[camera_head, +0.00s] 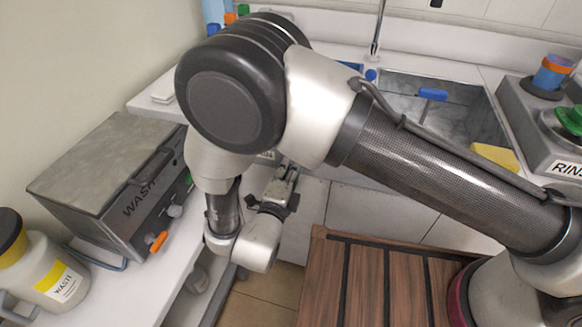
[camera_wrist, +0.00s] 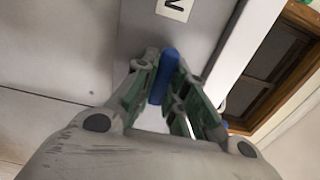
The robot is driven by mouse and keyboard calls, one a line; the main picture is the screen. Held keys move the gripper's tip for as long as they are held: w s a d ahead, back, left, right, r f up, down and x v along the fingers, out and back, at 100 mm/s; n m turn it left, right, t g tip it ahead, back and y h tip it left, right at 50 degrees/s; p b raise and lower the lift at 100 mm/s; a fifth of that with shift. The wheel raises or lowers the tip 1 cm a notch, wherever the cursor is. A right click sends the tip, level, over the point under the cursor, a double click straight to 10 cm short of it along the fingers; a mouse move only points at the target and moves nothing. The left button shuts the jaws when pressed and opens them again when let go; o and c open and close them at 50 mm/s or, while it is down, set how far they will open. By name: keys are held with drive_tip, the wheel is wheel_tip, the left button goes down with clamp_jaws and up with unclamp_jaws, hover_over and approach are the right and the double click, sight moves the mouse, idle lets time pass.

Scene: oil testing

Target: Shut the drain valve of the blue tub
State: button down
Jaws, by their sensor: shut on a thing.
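My gripper (camera_wrist: 163,66) is shut on a blue bar-shaped handle (camera_wrist: 163,78) in the wrist view, with one green-padded finger on each side of it. I take this handle to be the drain valve's lever. It stands against a grey panel (camera_wrist: 210,30) with a white label (camera_wrist: 174,9). In the head view my gripper (camera_head: 286,178) is small, beyond my wrist and in front of the counter's white front. The handle is hidden there. No whole blue tub can be made out in either view.
A grey WASH box (camera_head: 85,160) with an orange-handled valve (camera_head: 158,241) and a yellow-labelled WASTE jug (camera_head: 50,275) stand at left. A sink (camera_head: 440,110) with a blue handle (camera_head: 432,94) is behind my arm. A RINSE unit (camera_head: 535,140) stands at right; a slatted wooden surface (camera_head: 365,285) lies below.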

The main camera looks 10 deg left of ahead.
drive_tip(key=c, duration=1.4)
unclamp_jaws()
drive_tip(key=shift+c, duration=0.2)
drive_tip(key=shift+s, duration=0.1)
drive_tip(key=s, duration=1.1)
drive_tip(key=shift+s+a, duration=0.4)
drive_tip(key=shift+a, duration=0.05)
